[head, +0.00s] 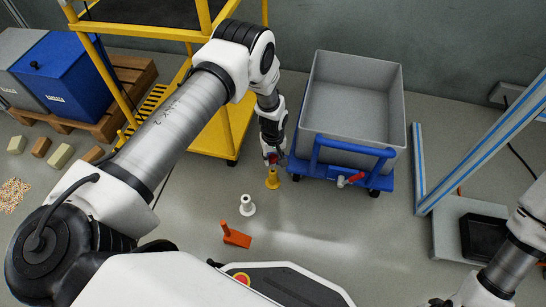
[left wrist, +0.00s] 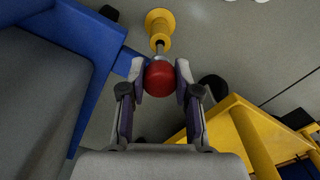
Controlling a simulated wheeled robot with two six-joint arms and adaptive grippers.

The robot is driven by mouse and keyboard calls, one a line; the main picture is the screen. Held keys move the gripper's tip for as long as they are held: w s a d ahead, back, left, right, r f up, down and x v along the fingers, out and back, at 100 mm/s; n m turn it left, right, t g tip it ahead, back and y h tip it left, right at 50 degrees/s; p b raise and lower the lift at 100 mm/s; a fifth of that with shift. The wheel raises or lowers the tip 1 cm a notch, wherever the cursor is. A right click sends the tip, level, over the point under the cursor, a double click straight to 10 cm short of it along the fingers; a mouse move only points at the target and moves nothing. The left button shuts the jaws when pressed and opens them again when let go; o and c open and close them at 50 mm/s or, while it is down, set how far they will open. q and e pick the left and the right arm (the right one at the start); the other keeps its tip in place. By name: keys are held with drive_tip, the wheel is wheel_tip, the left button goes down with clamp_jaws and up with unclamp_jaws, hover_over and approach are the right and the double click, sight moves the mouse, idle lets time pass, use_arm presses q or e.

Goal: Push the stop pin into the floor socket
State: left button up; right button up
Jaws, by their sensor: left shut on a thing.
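My left gripper (head: 272,156) reaches down beside the blue cart. It is shut on the red ball knob of the stop pin (left wrist: 159,78), with one finger on each side. A short metal shaft shows beyond the knob, pointing at the yellow floor socket (left wrist: 160,22). The socket (head: 272,180) stands on the floor just below the gripper in the head view. The shaft's end lies at the socket's dark mouth in the wrist view; I cannot tell whether it is inside. Only part of my right arm shows at the lower right; its gripper is out of frame.
The blue cart (head: 384,181) with a grey bin (head: 352,100) stands close on the right. A yellow rack (head: 220,135) stands behind on the left. A white flanged post (head: 247,205) and an orange wedge (head: 236,236) are on the floor nearer me. Floor right of them is clear.

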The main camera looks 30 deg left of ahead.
sight(273, 163)
use_arm(q)
drive_tip(key=shift+f, duration=0.15)
idle(0.5)
drive_tip(key=shift+f+b, duration=0.3)
drive_tip(key=shift+f, duration=0.05)
drive_tip(key=shift+f+b, duration=0.9)
drive_tip(key=shift+f, duration=0.25)
drive_tip(key=o, duration=1.2)
drive_tip(key=shift+c, duration=0.2)
drive_tip(key=shift+r, duration=0.15)
wheel_tip(273, 163, up, 12)
drive_tip(key=shift+f, duration=0.15)
